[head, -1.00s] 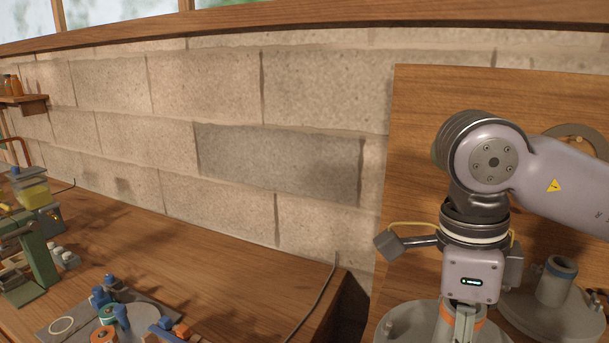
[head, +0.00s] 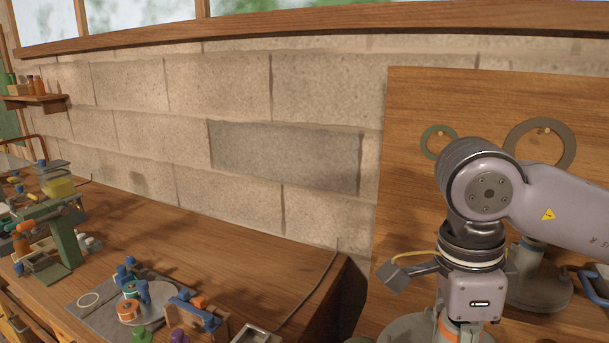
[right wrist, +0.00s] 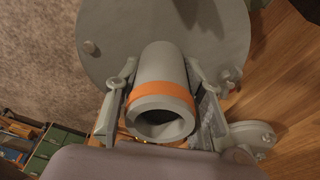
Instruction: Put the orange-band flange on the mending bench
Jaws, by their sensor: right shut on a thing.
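The orange-band flange is a grey pipe stub (right wrist: 163,65) with an orange band, on a wide round grey base plate (head: 405,330). My right gripper (head: 461,334) is shut on the stub near the orange band. In the right wrist view the fingers (right wrist: 161,78) grip it from both sides, and its open end faces the camera. In the head view the flange is cut off by the bottom edge, so its height over the surface below cannot be told. A long wooden bench (head: 235,258), perhaps the mending bench, runs along the wall at left. My left gripper is not in view.
A blue-band flange (head: 532,275) stands behind my right gripper, before a wooden board (head: 410,140) with hanging rings. The bench holds a grey mat (head: 90,318) with clamps and a green press (head: 65,245). Its back right part is clear. A gap separates the bench from the board.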

